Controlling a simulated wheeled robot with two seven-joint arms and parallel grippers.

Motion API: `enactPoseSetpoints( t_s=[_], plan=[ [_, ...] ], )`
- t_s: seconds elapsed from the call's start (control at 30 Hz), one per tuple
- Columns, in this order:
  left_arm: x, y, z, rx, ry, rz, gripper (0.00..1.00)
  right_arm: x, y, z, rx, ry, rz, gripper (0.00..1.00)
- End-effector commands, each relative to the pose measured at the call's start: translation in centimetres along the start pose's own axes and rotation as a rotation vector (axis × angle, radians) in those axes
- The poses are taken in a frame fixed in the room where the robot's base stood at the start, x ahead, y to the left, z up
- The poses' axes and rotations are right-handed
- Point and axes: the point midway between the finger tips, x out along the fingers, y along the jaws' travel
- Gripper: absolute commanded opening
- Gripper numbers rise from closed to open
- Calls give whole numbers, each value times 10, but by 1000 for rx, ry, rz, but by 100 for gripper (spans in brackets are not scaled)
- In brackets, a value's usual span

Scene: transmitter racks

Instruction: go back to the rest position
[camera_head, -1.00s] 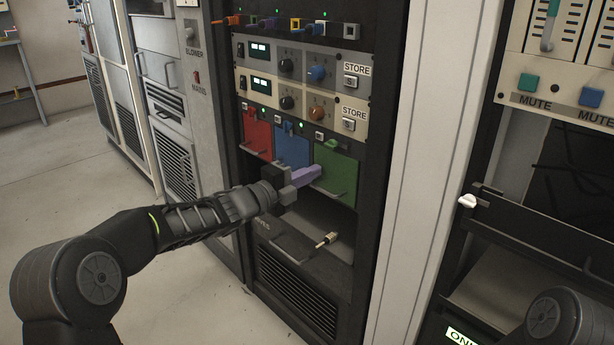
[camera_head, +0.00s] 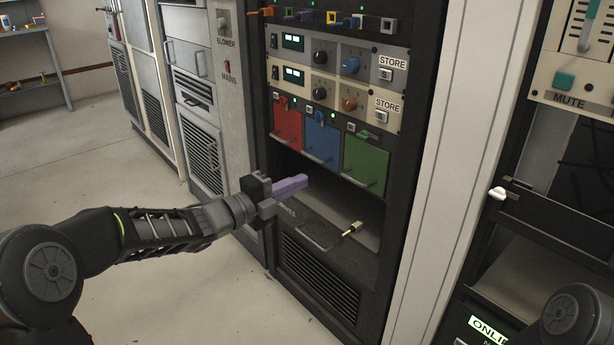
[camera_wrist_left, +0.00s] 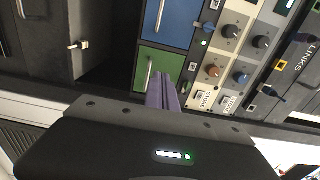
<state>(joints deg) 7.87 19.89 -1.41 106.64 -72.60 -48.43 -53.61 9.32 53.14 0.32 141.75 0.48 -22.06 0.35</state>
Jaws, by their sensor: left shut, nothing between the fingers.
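My left gripper (camera_head: 290,187) reaches in from the left in the head view, its purple fingers shut and empty. It hangs in front of the rack, below the red panel (camera_head: 287,130) and left of the open drawer bay. In the left wrist view the purple fingers (camera_wrist_left: 163,92) are close together, with the green panel (camera_wrist_left: 160,68) and blue panel (camera_wrist_left: 168,22) beyond them. No object is between the fingers. In the head view, part of a dark arm joint of mine shows at the lower right, but the right gripper is out of view.
The rack (camera_head: 428,60) carries the blue panel (camera_head: 322,138) and green panel (camera_head: 366,165). Below them is a bay with a small metal-tipped plug (camera_head: 352,229). An open drawer with a white knob (camera_head: 498,193) stands at right. The floor (camera_head: 170,260) at left is clear.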

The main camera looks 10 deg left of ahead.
Motion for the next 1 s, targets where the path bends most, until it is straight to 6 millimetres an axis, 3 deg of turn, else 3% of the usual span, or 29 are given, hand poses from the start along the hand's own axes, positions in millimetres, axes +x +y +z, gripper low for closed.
enactPoseSetpoints(
  t_s=[0.4,0.47,0.57,0.67,0.77,0.87,1.0],
  plan=[
    [-1,1,0,-26,-1,3,0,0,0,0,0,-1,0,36],
    [-1,3,4,-76,-15,10,0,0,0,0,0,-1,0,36],
    [-4,17,17,-306,-102,18,0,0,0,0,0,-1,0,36],
    [-9,71,23,-675,-233,55,0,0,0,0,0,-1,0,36],
    [-20,143,13,-1019,-373,113,0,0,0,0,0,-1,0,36],
    [-39,220,-11,-1334,-530,183,0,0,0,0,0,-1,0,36],
    [-80,316,-62,-1698,-776,287,0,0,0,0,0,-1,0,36]
  ],
)
